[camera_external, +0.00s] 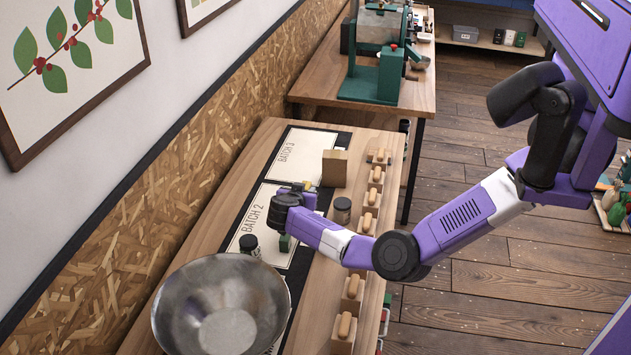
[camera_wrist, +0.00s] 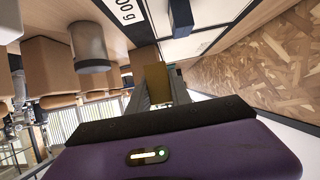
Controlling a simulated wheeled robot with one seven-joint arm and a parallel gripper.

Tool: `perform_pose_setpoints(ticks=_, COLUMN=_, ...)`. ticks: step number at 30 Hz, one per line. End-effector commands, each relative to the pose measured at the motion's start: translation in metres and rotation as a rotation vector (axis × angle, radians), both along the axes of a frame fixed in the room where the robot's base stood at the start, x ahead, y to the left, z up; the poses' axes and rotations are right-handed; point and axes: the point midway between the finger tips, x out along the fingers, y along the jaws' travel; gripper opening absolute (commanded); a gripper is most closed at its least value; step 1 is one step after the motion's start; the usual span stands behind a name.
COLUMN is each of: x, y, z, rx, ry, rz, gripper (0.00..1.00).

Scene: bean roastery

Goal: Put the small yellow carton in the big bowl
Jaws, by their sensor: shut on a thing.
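The small yellow carton (camera_wrist: 157,80) is between the fingers of my gripper (camera_wrist: 160,92) in the wrist view. In the external view only a small yellow piece of the carton (camera_external: 309,186) shows beside my gripper (camera_external: 300,188). My gripper is shut on it, over the Batch 2 mat. I cannot tell whether the carton touches the surface. The big bowl (camera_external: 178,292), a wide silver metal bowl, stands on the near end of the bench, nearer the camera than my gripper. Its visible inside looks empty.
A tan box (camera_external: 334,169) and a dark-lidded jar (camera_external: 342,210) stand near my gripper. A dark jar (camera_external: 249,243) and a green block (camera_external: 285,243) stand between it and the bowl. Wooden blocks with rounded tops (camera_external: 370,197) line the bench's right edge. A wall borders the left.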

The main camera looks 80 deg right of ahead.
Motion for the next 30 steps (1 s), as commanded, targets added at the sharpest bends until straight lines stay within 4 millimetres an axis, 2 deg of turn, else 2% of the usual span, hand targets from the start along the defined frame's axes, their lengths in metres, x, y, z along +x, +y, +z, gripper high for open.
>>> perform_pose_setpoints(ticks=1, x=-0.001, y=-0.001, z=-0.016, rx=0.001, ry=0.005, rz=0.0, gripper=0.0)
perform_pose_setpoints(ticks=6, x=-0.001, y=0.0, z=-0.046, rx=0.001, ry=0.002, rz=0.0, gripper=0.0)
perform_pose_setpoints(ticks=11, x=0.0, y=0.0, z=-0.056, rx=0.0, ry=0.0, rz=-0.001, gripper=0.0)
perform_pose_setpoints(ticks=18, x=-0.001, y=-0.001, z=-0.088, rx=0.001, ry=0.002, rz=0.0, gripper=0.0)
perform_pose_setpoints(ticks=30, x=0.0, y=0.0, z=-0.094, rx=0.0, ry=0.0, rz=0.0, gripper=0.0)
